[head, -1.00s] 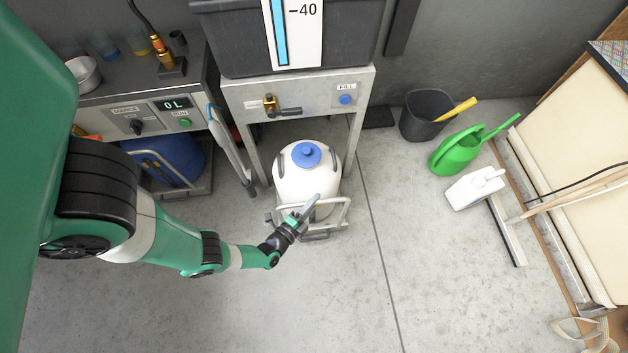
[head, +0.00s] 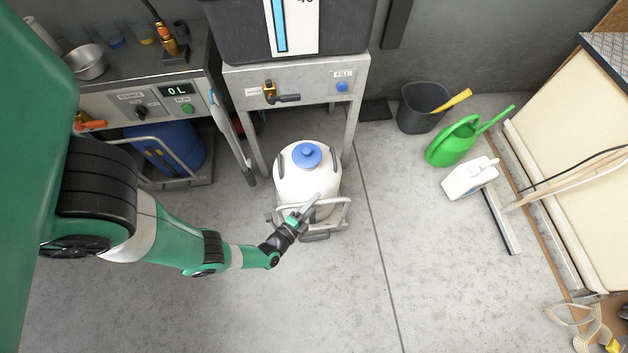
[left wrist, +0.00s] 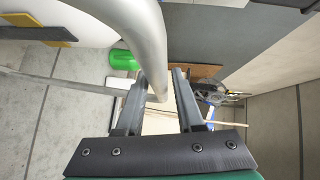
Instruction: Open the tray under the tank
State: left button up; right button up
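The dark grey tank (head: 350,30) stands on a metal stand (head: 240,88) at the top of the head view. Below it on the floor is a tray (head: 315,237) with a metal tube handle (head: 344,222). A white container with a blue cap (head: 306,182) stands upright on it. My left gripper (head: 311,203) is at the handle in front of the container. In the left wrist view, the handle's tube (left wrist: 148,50) runs down between the spread fingers (left wrist: 158,88). I cannot tell whether they touch it. My right gripper is in neither view.
Left of the stand is a bench (head: 95,95) with a blue drum (head: 165,150) below. A squeegee-like tool (head: 228,140) leans between them. A dark bin (head: 415,115), green watering can (head: 452,145) and white jug (head: 468,179) stand at right. The floor in front is clear.

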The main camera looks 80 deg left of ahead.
pick_arm(q)
jog(key=shift+o, duration=0.8)
jog(key=shift+d, duration=0.15)
jog(key=shift+s+d+r, duration=0.1)
jog(key=shift+s+d, duration=0.15)
jog(key=p+v, duration=0.3)
jog(key=v, duration=0.7)
jog(key=shift+s+d, duration=0.15)
jog(key=shift+s, duration=0.2)
